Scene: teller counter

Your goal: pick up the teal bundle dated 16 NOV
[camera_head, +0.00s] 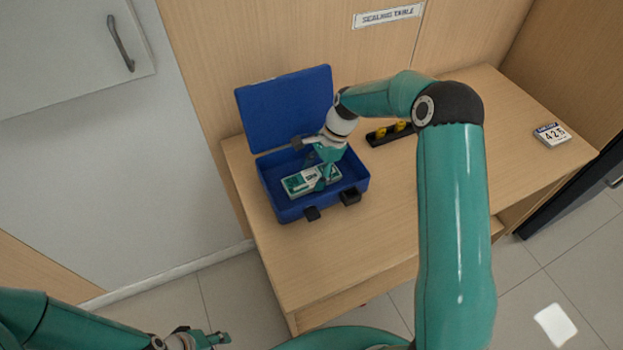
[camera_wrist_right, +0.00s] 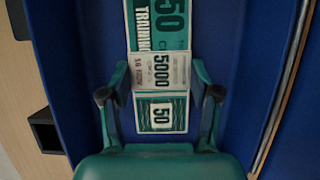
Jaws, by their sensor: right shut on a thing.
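The teal bundle (camera_head: 298,184) lies inside the open blue case (camera_head: 283,213) on the table. In the right wrist view the bundle (camera_wrist_right: 161,113) is teal and white with a pale paper band reading 5000. Small sideways print on the band looks like 16 NOV. My right gripper (camera_head: 321,178) reaches down into the case and is shut on the bundle, one finger on each side at the band; it also shows in the right wrist view (camera_wrist_right: 158,85). My left gripper (camera_head: 207,341) is at the bottom edge, away from the table; its jaw opening is unclear.
The case lid (camera_head: 285,108) stands open at the back. A dark tray with yellow items (camera_head: 390,133) is right of the case, partly behind my right arm. A small date block reading 426 (camera_head: 552,135) sits at the table's right. The front tabletop (camera_head: 365,235) is clear.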

